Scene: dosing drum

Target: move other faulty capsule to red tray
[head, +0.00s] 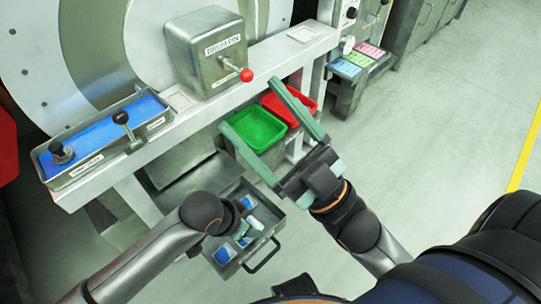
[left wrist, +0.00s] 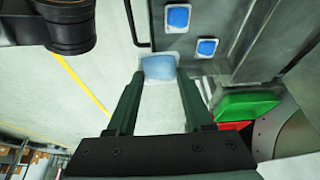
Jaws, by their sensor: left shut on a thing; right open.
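My left gripper (left wrist: 158,82) is shut on a blue capsule (left wrist: 158,66) with a pale surround, held between its fingertips in the left wrist view. In the head view my left wrist hangs over the grey drawer (head: 276,222) and hides much of that gripper. Other blue capsules lie in the drawer, two of them clear in the left wrist view, one at the top (left wrist: 177,17) and one lower right (left wrist: 207,47). The red tray (head: 307,100) stands beyond the green tray (head: 257,127). My right gripper (head: 250,106) is open and empty, its fingers spread above the trays.
The drum pin box (head: 207,50) with a red knob sits on the machine ledge, behind the trays. A blue panel (head: 105,135) with black handles is at the left. The drawer's handle (head: 262,256) sticks out in front. Floor at the right is clear.

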